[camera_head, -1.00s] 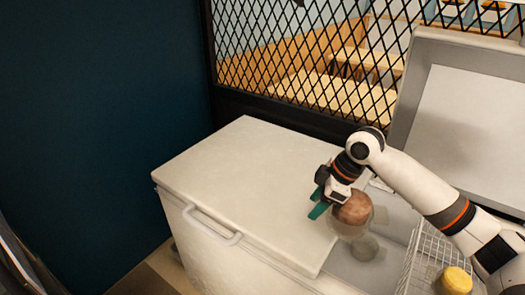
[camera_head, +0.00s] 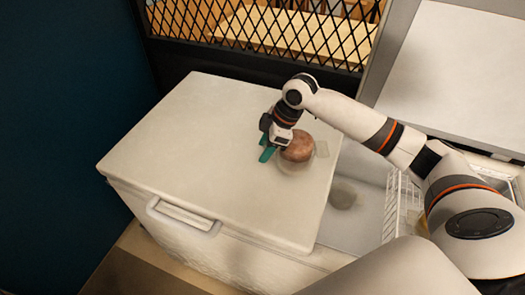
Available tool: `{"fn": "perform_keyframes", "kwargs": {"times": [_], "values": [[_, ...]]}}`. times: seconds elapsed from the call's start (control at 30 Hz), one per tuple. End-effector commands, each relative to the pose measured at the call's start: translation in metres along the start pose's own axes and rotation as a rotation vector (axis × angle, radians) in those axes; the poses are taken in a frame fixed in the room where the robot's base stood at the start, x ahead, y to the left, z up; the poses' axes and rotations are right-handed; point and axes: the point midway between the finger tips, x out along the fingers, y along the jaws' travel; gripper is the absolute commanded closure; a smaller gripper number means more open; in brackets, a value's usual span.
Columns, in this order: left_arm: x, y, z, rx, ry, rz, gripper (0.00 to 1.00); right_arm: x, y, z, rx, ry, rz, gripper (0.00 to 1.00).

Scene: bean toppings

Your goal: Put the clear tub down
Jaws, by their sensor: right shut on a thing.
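The clear tub (camera_head: 297,158) is see-through, with a brown round content or top showing, and is near the right edge of the closed white freezer lid (camera_head: 205,135). My right gripper (camera_head: 268,153), with green fingers, is shut on the tub from its left side. The tub appears over the lid; whether its bottom touches the lid cannot be told. My left gripper is not in view.
Right of the lid, the freezer is open, with a round grey thing (camera_head: 342,195) inside and a white wire basket (camera_head: 396,205). A raised lid (camera_head: 460,75) stands behind. The left and middle of the closed lid are clear.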

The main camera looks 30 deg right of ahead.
Motion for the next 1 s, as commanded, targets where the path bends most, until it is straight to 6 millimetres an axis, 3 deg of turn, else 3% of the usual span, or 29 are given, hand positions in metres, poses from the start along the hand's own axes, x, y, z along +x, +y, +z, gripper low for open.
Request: {"fn": "perform_keyframes", "kwargs": {"times": [0.37,0.63,0.67,0.77,0.8,1.0], "values": [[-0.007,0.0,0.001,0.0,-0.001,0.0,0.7,0.034,0.0,-0.014,0.001,-0.001,-0.001,0.81],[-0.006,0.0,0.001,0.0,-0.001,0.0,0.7,0.036,0.0,-0.015,-0.001,-0.001,-0.002,0.81],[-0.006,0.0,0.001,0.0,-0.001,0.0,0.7,0.037,0.0,-0.015,0.0,0.0,0.0,0.5],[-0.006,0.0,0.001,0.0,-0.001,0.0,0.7,0.037,0.0,-0.015,0.0,0.0,-0.001,0.34],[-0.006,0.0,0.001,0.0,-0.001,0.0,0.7,0.037,0.0,-0.015,0.0,0.0,-0.001,0.3],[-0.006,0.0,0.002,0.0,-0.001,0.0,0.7,0.037,0.0,-0.015,0.0,0.0,-0.001,0.3]]}}
